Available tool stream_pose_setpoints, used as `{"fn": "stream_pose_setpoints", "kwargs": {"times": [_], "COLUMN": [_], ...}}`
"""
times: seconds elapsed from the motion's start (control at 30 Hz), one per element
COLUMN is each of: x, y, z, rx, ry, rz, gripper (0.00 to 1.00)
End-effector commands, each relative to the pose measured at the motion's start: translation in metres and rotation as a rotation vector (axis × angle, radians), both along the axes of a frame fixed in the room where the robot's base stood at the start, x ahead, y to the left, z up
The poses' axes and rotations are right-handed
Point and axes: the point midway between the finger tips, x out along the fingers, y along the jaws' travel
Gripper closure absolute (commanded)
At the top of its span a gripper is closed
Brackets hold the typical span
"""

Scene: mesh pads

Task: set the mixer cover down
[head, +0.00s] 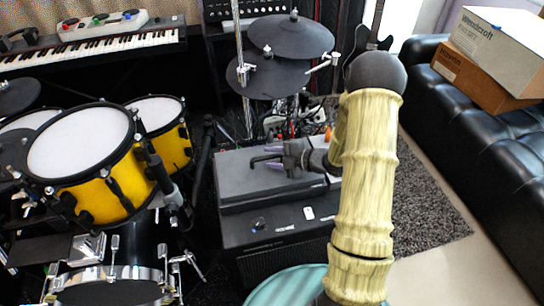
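A dark grey, flat-topped cover-like box (240,178), which I take to be the mixer cover, is in the middle of the head view. It is on or just above a black cabinet; I cannot tell whether they touch. My gripper (279,160) is over its top, reaching in from the right. A thin bent black piece shows at the fingers; I cannot tell whether it is a handle or part of the gripper. The fingers are small and dark, so whether they grip the cover is unclear. My arm hides the cover's right end.
The black cabinet (285,236) has small items on its top front. Yellow drums (80,155) crowd the left, and dark cymbal pads (290,36) stand behind. A black sofa (500,135) with boxes (488,82) is right. A grey rug (430,205) lies between.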

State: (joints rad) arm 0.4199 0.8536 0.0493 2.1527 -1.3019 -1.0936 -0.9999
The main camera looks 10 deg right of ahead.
Motion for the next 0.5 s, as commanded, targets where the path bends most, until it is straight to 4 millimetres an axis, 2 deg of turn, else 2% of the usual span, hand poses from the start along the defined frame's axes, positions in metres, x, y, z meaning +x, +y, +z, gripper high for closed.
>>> {"fn": "stream_pose_setpoints", "kwargs": {"times": [0.5], "x": [-0.057], "y": [-0.068], "z": [0.04], "rx": [-0.002], "ry": [-0.001], "rz": [-0.004], "gripper": [0.64]}}
